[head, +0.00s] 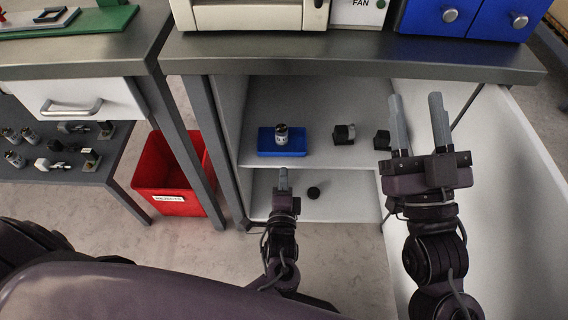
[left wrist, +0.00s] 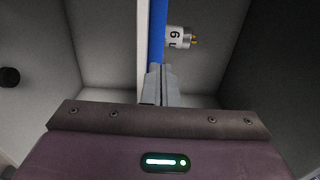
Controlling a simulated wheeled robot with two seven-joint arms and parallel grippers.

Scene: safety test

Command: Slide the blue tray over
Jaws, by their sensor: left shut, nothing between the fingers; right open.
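The blue tray (head: 266,146) lies on the upper shelf of the open cabinet, near its left side. A small white, labelled cylinder (head: 282,134) with a metal top stands upright in it. My left gripper (head: 283,178) is shut and empty, just in front of and below the tray's front edge. In the left wrist view, the blue tray's edge (left wrist: 156,30) and the cylinder (left wrist: 178,38) show beyond my left fingertips (left wrist: 160,78); whether they touch the tray I cannot tell. My right gripper (head: 420,118) is open and empty, right of the shelf.
Two dark blocks (head: 344,134) (head: 382,140) stand on the shelf right of the tray. A black round piece (head: 313,192) lies on the lower shelf. A red bin (head: 168,178) stands left of the cabinet. The worktop (head: 350,50) overhangs the shelves.

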